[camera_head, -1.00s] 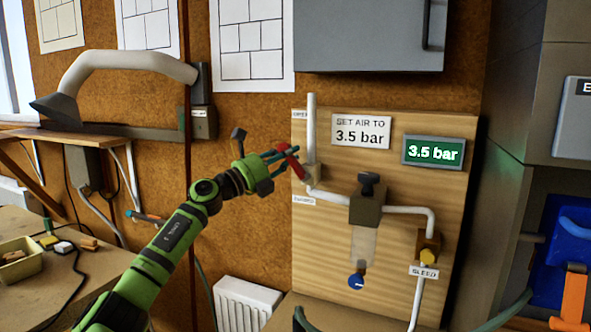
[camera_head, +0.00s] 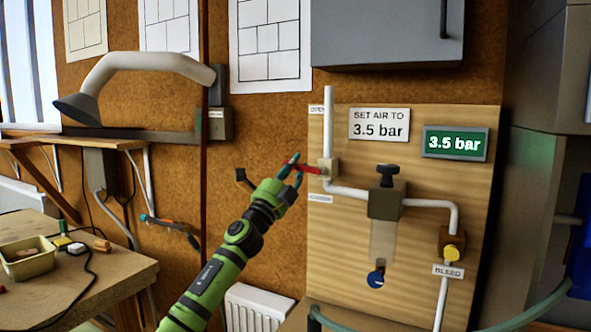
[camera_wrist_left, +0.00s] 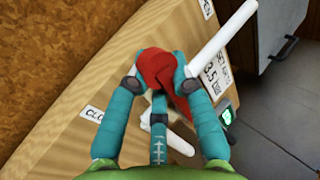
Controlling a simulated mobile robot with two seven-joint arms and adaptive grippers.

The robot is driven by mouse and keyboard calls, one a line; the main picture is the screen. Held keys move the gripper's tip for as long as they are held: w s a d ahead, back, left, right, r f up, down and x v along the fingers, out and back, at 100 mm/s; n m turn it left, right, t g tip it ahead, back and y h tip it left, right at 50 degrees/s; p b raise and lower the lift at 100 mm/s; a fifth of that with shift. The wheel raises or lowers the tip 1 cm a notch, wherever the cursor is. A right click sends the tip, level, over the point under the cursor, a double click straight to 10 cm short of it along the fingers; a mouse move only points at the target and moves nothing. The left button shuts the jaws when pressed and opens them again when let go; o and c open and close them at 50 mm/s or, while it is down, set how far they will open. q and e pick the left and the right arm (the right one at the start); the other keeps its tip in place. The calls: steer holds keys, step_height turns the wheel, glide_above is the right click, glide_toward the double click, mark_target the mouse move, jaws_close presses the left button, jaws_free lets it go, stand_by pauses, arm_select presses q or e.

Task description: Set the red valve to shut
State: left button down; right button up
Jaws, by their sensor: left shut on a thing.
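The red valve handle (camera_head: 308,168) sticks out to the left from a beige valve body (camera_head: 328,169) on the white pipe at the wooden board's left edge. It lies across the upright pipe, sloping slightly up toward its free end. My left gripper (camera_head: 294,166) has its teal fingers shut around that free end. In the left wrist view the red handle (camera_wrist_left: 158,68) sits between the fingertips (camera_wrist_left: 155,72). An "OPEN" label (camera_head: 316,109) is above the valve and a second label (camera_head: 320,198), partly legible as "CLOSED", is below. My right gripper is not in view.
The wooden board (camera_head: 345,235) also carries a "SET AIR TO 3.5 bar" sign (camera_head: 379,124), a green display (camera_head: 455,143) reading 3.5 bar, a black-knobbed regulator (camera_head: 387,195) and a yellow bleed knob (camera_head: 450,251). A grey cabinet (camera_head: 375,35) hangs above. A workbench (camera_head: 110,275) stands left.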

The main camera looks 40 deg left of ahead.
arm_select(q)
steer(key=shift+f+n+y, duration=0.15)
steer(key=shift+n+y, duration=0.25)
steer(key=shift+n, duration=0.4)
steer(key=c, duration=1.1)
jaws_free()
steer(key=shift+o, duration=0.2)
steer(key=shift+f, duration=0.1)
steer(key=v, duration=1.2)
